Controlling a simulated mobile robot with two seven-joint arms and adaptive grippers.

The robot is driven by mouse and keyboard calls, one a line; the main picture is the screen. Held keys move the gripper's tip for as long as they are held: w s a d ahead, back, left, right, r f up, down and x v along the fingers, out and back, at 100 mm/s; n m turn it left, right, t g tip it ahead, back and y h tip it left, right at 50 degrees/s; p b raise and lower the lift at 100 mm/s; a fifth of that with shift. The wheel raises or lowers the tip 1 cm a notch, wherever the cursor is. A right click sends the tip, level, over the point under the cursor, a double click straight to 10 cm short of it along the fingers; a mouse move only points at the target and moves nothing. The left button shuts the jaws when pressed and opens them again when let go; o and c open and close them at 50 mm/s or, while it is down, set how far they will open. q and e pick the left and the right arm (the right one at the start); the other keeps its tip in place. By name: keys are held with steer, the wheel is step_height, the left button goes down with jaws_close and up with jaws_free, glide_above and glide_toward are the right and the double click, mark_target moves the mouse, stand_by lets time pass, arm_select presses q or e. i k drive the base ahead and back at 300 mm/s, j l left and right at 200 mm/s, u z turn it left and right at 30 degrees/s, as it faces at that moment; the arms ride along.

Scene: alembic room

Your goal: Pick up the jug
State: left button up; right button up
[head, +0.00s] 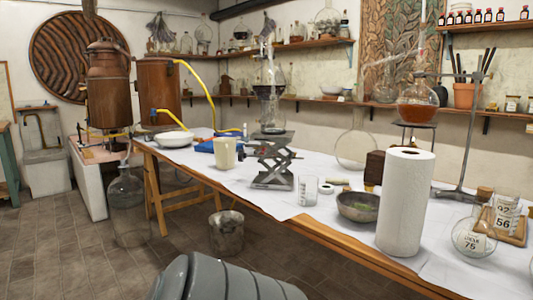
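A cream-coloured jug (225,154) stands upright on the white-covered table (290,207), near its front edge and left of the metal lab jack. Its handle seems to be on the right side. Nothing is touching the jug from above. Neither my left nor my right gripper is in view.
A lab jack (272,165) with a dark-filled flask on it stands right of the jug. A white bowl (174,140) and a blue item (204,145) lie to its left. A beaker (308,190), grey bowl (357,206) and paper roll (404,203) stand further right. A bucket (227,232) stands on the floor.

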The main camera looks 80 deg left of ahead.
mark_target(224, 148)
steer(key=u, duration=2.85)
